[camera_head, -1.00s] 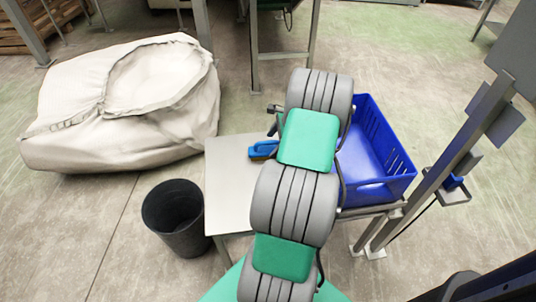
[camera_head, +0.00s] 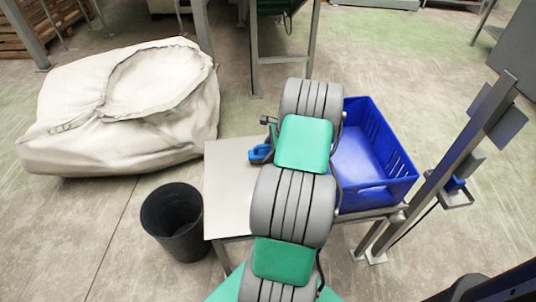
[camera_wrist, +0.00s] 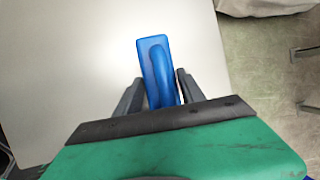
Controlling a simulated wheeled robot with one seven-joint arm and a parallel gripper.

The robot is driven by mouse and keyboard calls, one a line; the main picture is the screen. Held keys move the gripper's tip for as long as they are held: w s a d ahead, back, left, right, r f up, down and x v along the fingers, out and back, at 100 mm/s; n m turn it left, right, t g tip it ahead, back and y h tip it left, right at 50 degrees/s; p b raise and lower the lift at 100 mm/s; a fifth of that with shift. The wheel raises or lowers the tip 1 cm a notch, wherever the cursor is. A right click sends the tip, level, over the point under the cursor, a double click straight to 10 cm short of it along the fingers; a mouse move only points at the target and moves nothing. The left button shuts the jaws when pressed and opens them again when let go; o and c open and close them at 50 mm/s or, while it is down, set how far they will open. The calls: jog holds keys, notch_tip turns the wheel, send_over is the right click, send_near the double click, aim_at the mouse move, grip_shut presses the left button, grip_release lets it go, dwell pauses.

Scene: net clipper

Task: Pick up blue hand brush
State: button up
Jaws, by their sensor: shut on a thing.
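The blue hand brush (camera_wrist: 158,68) shows in the wrist view between the two dark fingers of my gripper (camera_wrist: 156,90). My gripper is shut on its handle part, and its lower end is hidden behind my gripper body. The light table top lies beneath it; I cannot tell whether the brush touches it. In the head view the brush (camera_head: 259,153) shows at the left side of my arm, over the table (camera_head: 228,190).
A blue crate (camera_head: 372,190) stands on the right of the table, close to my arm. A black bin (camera_head: 172,228) is on the floor at left. A large pale sack (camera_head: 70,140) lies behind it. A metal post (camera_head: 440,165) stands at right.

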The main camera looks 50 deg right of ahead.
grip_shut()
notch_tip(320, 180, up, 10)
jog(key=shift+r+p, duration=0.1)
jog(key=shift+p, duration=1.1)
